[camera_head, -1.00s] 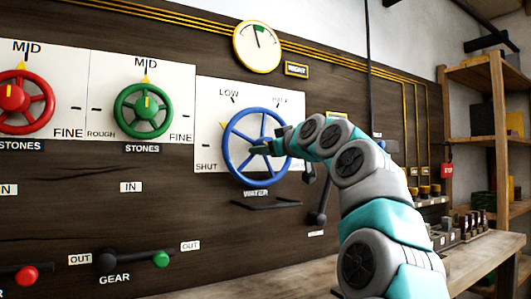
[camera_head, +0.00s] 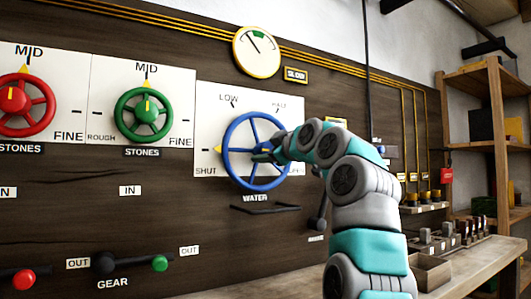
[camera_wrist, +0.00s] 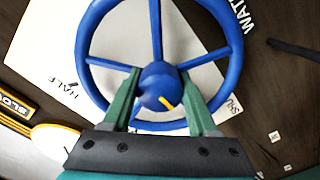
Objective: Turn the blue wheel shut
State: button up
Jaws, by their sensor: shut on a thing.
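The blue wheel (camera_head: 226,158) is mounted on a white dial plate marked SHUT, LOW and HALF, with the WATER label (camera_head: 255,198) below. A yellow pointer (camera_head: 217,149) at its left rim stands just above the word SHUT. My gripper (camera_head: 264,154) reaches in from the right to the wheel's centre. In the wrist view, my gripper (camera_wrist: 159,88) has its green fingers on either side of the blue hub (camera_wrist: 153,79), shut on it. The rim (camera_wrist: 232,70) and spokes show around them. My arm hides part of the plate's right side.
A gauge (camera_head: 257,52) and a SLOW sign (camera_head: 295,75) are above the wheel. Red (camera_head: 40,104) and green (camera_head: 134,116) wheels are to the left. A dark bracket (camera_head: 265,208) is below. A bench (camera_head: 470,266) and shelves (camera_head: 497,150) stand to the right.

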aim_at(269, 150)
jog(key=shift+n, duration=0.3)
dwell(0.4)
jog(key=o, duration=1.4)
jog(key=shift+c, duration=0.2)
jog(key=b+v, duration=0.3)
jog(key=v, duration=0.4)
jog(key=shift+s+d, duration=0.25)
jog(key=shift+s, duration=0.1)
